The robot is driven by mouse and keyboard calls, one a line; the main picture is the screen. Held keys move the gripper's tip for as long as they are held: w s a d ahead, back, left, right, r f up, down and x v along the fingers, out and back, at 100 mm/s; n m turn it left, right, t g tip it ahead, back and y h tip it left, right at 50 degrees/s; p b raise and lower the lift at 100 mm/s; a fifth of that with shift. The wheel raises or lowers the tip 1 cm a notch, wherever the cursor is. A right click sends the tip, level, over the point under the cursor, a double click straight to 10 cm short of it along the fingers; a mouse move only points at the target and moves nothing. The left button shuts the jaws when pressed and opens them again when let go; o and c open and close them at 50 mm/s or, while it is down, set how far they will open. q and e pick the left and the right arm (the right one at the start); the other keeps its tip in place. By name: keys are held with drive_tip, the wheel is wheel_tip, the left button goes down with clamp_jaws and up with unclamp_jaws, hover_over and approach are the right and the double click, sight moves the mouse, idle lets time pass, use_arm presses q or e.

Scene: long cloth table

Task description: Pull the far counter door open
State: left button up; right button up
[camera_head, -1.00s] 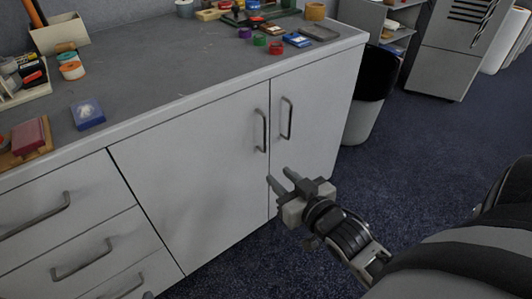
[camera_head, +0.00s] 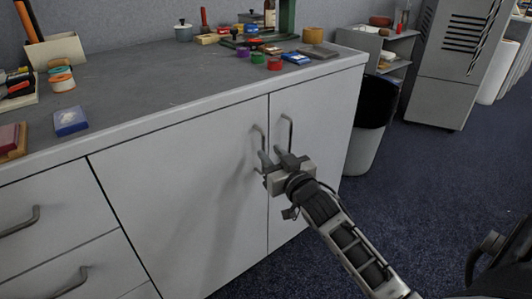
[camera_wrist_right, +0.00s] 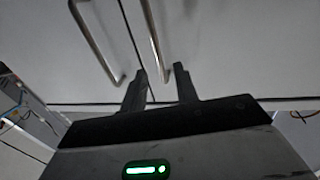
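The far counter door (camera_head: 318,110) is the narrow white door at the right end of the counter, and it is closed. Its upright metal handle (camera_head: 289,128) stands just right of the seam between the doors. My right gripper (camera_head: 271,157) is in front of the two handles, near their lower ends. The wrist view shows its two fingers (camera_wrist_right: 160,72) apart, with the lower end of the right-hand handle (camera_wrist_right: 152,32) between or just ahead of the tips. I cannot tell whether they touch it. My left gripper is out of view.
The wide near door (camera_head: 180,190) is closed, its handle (camera_head: 258,138) close left of my fingers. Drawers (camera_head: 50,225) are at the left. Small items and a green stand (camera_head: 287,18) are on the countertop. A bin (camera_head: 368,125) stands right of the counter; blue floor is clear in front.

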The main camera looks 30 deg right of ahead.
sight(263, 146)
drive_tip(key=shift+w+d+b, duration=0.2)
drive_tip(key=shift+w+b, duration=0.1)
drive_tip(key=shift+w, duration=1.5)
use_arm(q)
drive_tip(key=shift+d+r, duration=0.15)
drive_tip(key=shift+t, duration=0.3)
use_arm(e)
clamp_jaws()
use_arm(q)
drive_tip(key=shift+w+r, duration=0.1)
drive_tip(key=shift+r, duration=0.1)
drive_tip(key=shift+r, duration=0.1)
use_arm(e)
drive_tip(key=shift+s+a, duration=0.1)
